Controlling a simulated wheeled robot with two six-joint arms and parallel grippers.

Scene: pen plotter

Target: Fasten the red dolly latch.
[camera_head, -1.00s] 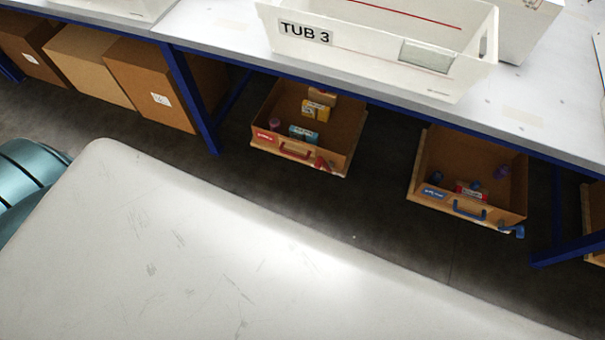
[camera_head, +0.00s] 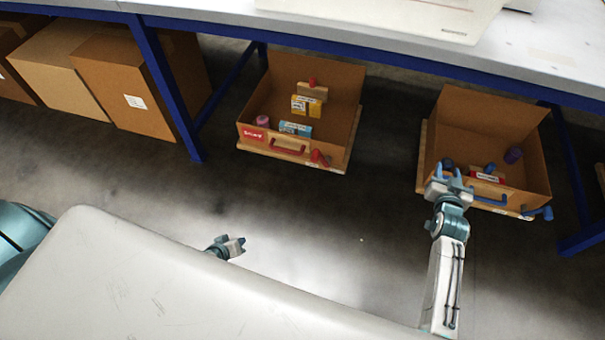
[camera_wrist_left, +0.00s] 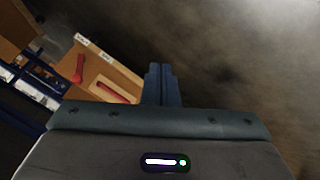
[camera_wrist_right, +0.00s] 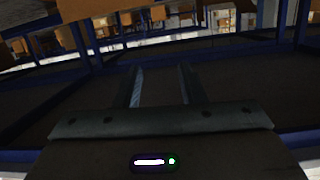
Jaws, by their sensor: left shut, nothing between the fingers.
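The red-marked dolly (camera_head: 245,144) stands on the floor under the bench, carrying an open box. Its red latch (camera_head: 319,158) is at the right of its front face, beside a red handle (camera_head: 287,150). The left wrist view also shows the red latch (camera_wrist_left: 78,68) and red handle (camera_wrist_left: 112,91), tilted. My left gripper (camera_head: 235,246) is shut and empty, in front of and below this dolly, apart from it. Its fingers (camera_wrist_left: 160,72) are together in the left wrist view. My right gripper (camera_head: 448,178) is open, overlapping the blue-marked dolly's front; contact cannot be told.
The blue-marked dolly (camera_head: 422,160) stands to the right, with a blue latch (camera_head: 540,213). Blue bench legs (camera_head: 168,90) flank the dollies. Cardboard boxes (camera_head: 125,90) stand at left. Open floor (camera_head: 340,210) lies before the dollies. My pale body fills the lower left.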

